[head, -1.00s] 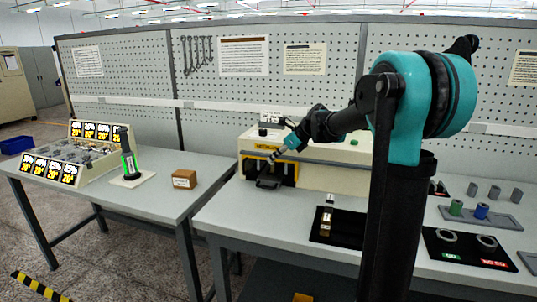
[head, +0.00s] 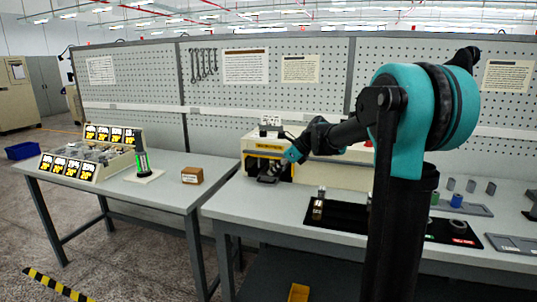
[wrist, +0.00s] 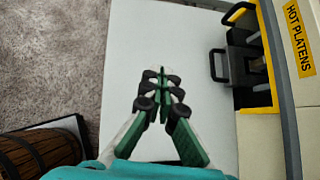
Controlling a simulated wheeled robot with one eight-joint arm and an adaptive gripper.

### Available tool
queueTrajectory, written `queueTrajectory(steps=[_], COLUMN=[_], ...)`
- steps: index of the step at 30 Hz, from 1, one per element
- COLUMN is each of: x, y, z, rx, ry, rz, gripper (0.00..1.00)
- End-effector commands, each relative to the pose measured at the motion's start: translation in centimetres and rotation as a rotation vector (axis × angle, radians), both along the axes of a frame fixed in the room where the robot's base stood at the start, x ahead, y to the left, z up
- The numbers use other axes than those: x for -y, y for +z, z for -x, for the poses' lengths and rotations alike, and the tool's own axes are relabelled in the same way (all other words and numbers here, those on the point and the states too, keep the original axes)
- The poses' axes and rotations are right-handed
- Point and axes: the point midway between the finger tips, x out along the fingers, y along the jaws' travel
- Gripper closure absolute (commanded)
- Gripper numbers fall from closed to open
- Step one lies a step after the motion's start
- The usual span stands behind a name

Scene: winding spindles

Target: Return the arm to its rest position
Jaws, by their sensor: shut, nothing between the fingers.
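My gripper (wrist: 161,75) is shut with nothing between its dark green fingers. The wrist view shows it above the pale bench top. In the head view my arm reaches left from its big teal joint, with the teal wrist end (head: 293,154) in front of the press; the fingers are hard to make out there. The press (head: 265,145), marked "HOT PLATENS" (wrist: 300,38) in the wrist view, stands at the back of the bench. Its black handle (wrist: 219,66) lies right of the fingers, apart from them.
A pegboard wall (head: 215,75) is behind.

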Motion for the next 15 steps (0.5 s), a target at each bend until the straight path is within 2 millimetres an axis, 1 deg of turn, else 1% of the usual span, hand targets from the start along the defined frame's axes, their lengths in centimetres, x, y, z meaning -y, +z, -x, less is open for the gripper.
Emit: queueTrajectory(steps=[8,11,15], x=[1.4,2.2,3.5], y=[-1.9,-2.9,-4.8], z=[2.7,4.2,6.8], rx=[0.097,0.147,0.229], ry=[0.117,0.185,0.304], rz=[0.115,0.178,0.287], gripper=[1.0,1.0,1.0])
